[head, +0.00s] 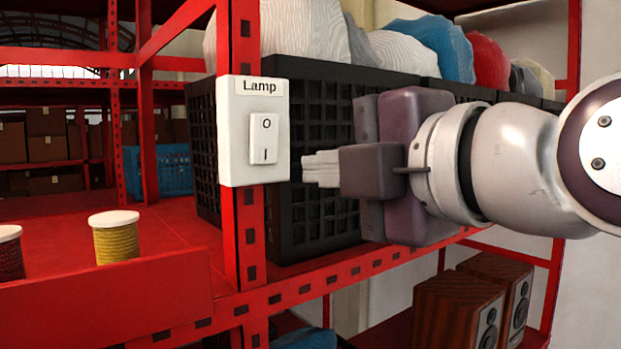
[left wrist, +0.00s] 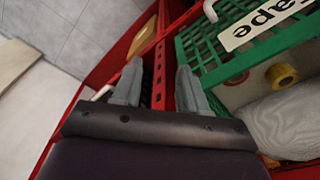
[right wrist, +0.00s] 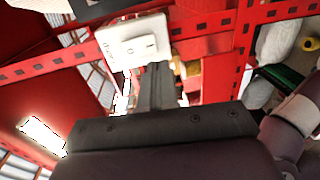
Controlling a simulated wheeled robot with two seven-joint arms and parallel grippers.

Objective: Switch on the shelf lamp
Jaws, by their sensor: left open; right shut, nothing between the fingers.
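The lamp switch is a white box (head: 231,131) labelled "Lamp", fixed to a red shelf post. Its rocker (head: 263,139) carries an O mark at the top and an I mark at the bottom. My right gripper (head: 308,169) is shut and empty, just right of the box, with its tips at about the height of the rocker's lower end. I cannot tell whether it touches the box. The switch box (right wrist: 136,42) also shows in the right wrist view, beyond the shut fingers (right wrist: 157,75). My left gripper (left wrist: 159,75) is open, seen only in the left wrist view.
A black crate (head: 305,235) stands behind the switch on the red shelf (head: 175,230). A yellow spool (head: 116,240) stands at the left. Wooden speakers (head: 455,310) sit on a lower shelf. A green crate (left wrist: 215,70) with a "Tape" label is near my left gripper.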

